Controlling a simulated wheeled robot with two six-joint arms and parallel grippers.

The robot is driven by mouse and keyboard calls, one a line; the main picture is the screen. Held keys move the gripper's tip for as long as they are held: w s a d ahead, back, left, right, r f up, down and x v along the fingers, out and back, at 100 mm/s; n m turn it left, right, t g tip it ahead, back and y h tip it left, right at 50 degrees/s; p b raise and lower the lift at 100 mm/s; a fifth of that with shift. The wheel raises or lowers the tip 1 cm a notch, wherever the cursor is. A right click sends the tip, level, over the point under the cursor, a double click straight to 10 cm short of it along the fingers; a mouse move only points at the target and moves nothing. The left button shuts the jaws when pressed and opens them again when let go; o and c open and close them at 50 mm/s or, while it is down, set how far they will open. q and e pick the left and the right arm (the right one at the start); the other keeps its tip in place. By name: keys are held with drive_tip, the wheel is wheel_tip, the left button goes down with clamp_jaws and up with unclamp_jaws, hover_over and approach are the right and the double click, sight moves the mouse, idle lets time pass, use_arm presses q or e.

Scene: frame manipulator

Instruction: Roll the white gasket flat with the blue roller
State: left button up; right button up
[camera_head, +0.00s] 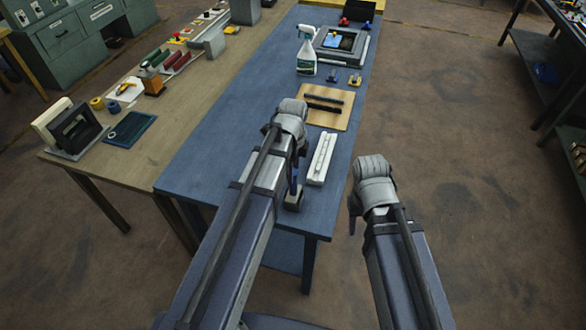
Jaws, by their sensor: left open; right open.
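A white gasket strip (321,165) lies in a pale, narrow tray or holder on the blue table, right of my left arm. A blue upright piece, which looks like the roller (294,181), stands close beside my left forearm over a dark base and is partly hidden by the arm. My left gripper (300,146) is above the table, left of and beyond the gasket; its fingers are mostly hidden by the wrist, and it appears to hold nothing. My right gripper (353,212) is open and empty, off the table's right edge above the floor.
A wooden board (342,95) with dark bars lies beyond the gasket. A wooden bench (70,158) with tools adjoins on the left. The blue table's left middle is clear.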

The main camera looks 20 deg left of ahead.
use_arm(q)
drive_tip(key=shift+f+b, duration=3.05)
drive_tip(key=shift+f, duration=0.4)
clamp_jaws()
drive_tip(key=shift+r+p, duration=0.25)
drive_tip(key=shift+p, duration=0.05)
drive_tip(key=shift+r+p, duration=0.35)
drive_tip(key=shift+r, duration=0.15)
